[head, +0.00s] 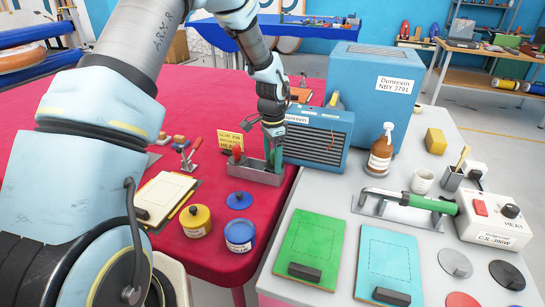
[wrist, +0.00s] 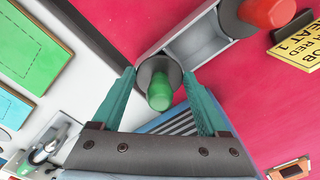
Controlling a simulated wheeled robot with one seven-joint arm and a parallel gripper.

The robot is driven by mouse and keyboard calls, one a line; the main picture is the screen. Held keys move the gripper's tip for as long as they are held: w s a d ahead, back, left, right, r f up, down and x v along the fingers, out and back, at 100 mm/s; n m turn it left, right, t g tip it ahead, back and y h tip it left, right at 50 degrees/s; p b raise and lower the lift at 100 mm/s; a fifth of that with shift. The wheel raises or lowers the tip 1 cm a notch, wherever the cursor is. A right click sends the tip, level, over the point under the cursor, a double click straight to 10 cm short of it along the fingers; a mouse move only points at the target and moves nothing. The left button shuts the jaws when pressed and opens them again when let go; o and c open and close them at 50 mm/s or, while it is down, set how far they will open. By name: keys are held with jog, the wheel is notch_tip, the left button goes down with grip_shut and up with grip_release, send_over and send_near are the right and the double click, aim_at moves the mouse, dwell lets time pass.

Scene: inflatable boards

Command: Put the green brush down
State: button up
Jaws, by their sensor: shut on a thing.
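My gripper (head: 272,132) points down over the right end of a grey metal tray (head: 262,179) on the red-covered table. In the wrist view, its two teal fingers (wrist: 158,76) are shut on the green brush (wrist: 158,97), which has a green knob and a dark round collar. The brush is at the end of the tray (wrist: 208,42), which also shows there, with an empty-looking section beside it. A red-handled brush (wrist: 266,14) stands in the tray's other end. The green brush's lower end is hidden, so I cannot tell whether it touches the tray floor.
A blue heater box (head: 320,140) stands close right of the tray. A yellow sign (head: 230,140) is behind it. A yellow tin (head: 195,221) and a blue tin (head: 239,237) stand in front. Green (head: 312,245) and light-blue boards (head: 388,262) lie on the grey table.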

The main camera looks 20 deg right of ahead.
jog(key=shift+f, duration=0.1)
jog(key=shift+f+b, duration=0.3)
jog(key=shift+f, duration=0.05)
jog(key=o, duration=1.3)
jog(key=shift+o, duration=0.2)
